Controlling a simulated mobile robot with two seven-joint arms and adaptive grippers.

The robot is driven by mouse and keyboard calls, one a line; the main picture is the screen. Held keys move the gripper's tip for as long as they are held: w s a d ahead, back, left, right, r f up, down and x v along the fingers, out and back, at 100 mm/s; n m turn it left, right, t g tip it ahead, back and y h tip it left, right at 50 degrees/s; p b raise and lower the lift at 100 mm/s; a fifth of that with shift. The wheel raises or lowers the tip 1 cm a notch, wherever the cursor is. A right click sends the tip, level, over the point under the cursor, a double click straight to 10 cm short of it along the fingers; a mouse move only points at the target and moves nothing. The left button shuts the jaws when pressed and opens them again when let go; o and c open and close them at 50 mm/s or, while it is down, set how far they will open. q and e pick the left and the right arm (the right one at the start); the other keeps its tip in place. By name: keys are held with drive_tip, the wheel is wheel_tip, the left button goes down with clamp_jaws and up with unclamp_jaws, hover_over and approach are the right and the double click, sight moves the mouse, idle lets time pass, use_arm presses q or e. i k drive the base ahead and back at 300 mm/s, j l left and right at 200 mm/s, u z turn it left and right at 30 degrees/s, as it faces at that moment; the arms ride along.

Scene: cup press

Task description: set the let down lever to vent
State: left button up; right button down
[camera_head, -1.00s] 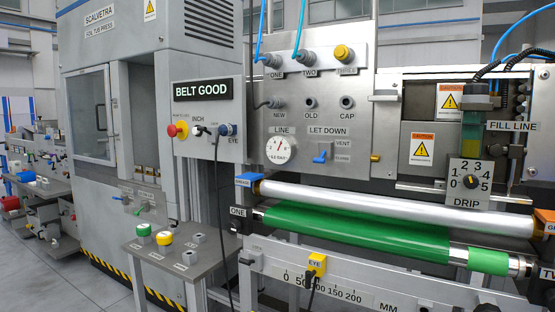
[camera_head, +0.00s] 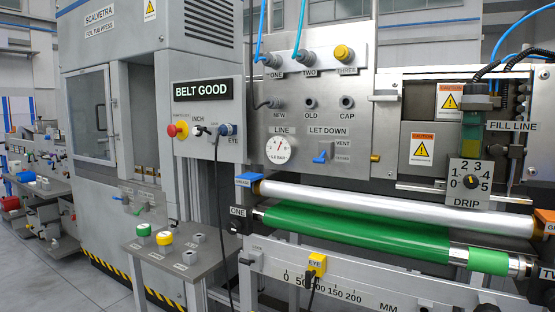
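The let down lever (camera_head: 321,157) is a small blue handle on the grey metal panel (camera_head: 367,128), below the words LET DOWN. A VENT label (camera_head: 344,142) is at its upper right, and a second, smaller label (camera_head: 342,156) is at its right, too small to read. The blue handle extends down and left from its pivot, and I cannot tell clearly which label it is set to. A round LINE gauge (camera_head: 279,150) is to its left. Neither of my grippers shows in the head view.
A silver roller (camera_head: 390,206) and a green roller (camera_head: 350,229) run across in front, below the panel. The BELT GOOD box (camera_head: 205,121) is at the left. A DRIP dial (camera_head: 470,182) is at the right. Blue hoses and plugs (camera_head: 309,60) are above the lever.

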sight(320, 161)
drive_tip(key=j+u, duration=0.55)
drive_tip(key=u, duration=0.15)
